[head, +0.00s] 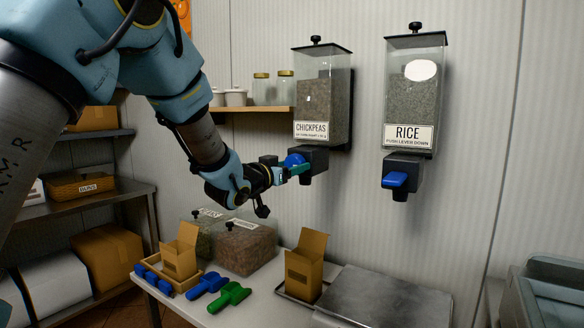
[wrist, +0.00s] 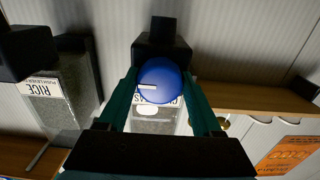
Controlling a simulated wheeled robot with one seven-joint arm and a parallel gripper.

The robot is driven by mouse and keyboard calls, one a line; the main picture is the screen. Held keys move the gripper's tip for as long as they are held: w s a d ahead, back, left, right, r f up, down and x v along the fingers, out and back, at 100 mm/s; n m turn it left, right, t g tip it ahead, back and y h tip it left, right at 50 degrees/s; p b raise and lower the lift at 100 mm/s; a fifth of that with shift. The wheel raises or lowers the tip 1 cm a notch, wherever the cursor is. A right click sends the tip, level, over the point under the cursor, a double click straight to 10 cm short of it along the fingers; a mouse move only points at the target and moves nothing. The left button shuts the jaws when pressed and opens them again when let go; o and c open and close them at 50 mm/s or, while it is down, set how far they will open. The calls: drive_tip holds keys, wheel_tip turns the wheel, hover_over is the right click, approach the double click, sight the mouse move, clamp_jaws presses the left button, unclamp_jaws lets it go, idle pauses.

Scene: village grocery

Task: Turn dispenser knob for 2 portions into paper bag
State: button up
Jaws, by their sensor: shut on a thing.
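The chickpeas dispenser (head: 320,105) hangs on the wall, a clear bin with a black spout housing. Its round blue knob (head: 293,159) is on the front of the housing. In the wrist view the knob (wrist: 160,80) sits between my two teal fingers, its white mark pointing left. My gripper (head: 297,170) is shut on the knob; it also shows in the wrist view (wrist: 160,88). The bag's inside is hidden.
A rice dispenser (head: 414,95) with a blue lever (head: 395,180) hangs to the right. Another brown bag (head: 180,258) stands in a wooden tray at left, near blue (head: 207,285) and green scoops (head: 230,296). A shelf with jars (head: 262,90) is behind my arm.

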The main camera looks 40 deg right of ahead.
drive_tip(key=c, duration=0.3)
drive_tip(key=shift+f+m+b, duration=0.1)
drive_tip(key=shift+m+b, duration=0.2)
drive_tip(key=shift+b, duration=0.3)
drive_tip(key=shift+f+b, duration=0.1)
drive_tip(key=shift+b, duration=0.35)
drive_tip(key=m+b, duration=0.2)
drive_tip(key=b, duration=0.1)
drive_tip(key=shift+f+m+b, duration=0.1)
drive_tip(key=shift+m+b, duration=0.2)
drive_tip(key=shift+b, duration=0.1)
drive_tip(key=m+b, duration=0.5)
drive_tip(key=b, duration=0.2)
drive_tip(key=shift+w+b, duration=0.1)
drive_tip(key=shift+b, duration=0.3)
drive_tip(key=m+b, duration=0.5)
drive_tip(key=shift+r+m+b, duration=0.2)
drive_tip(key=shift+m+b, duration=0.85)
drive_tip(key=shift+m, duration=0.1)
drive_tip(key=shift+r+m+b, duration=0.15)
drive_tip(key=shift+m+b, duration=0.85)
drive_tip(key=shift+m, duration=0.15)
drive_tip(key=shift+r, duration=0.1)
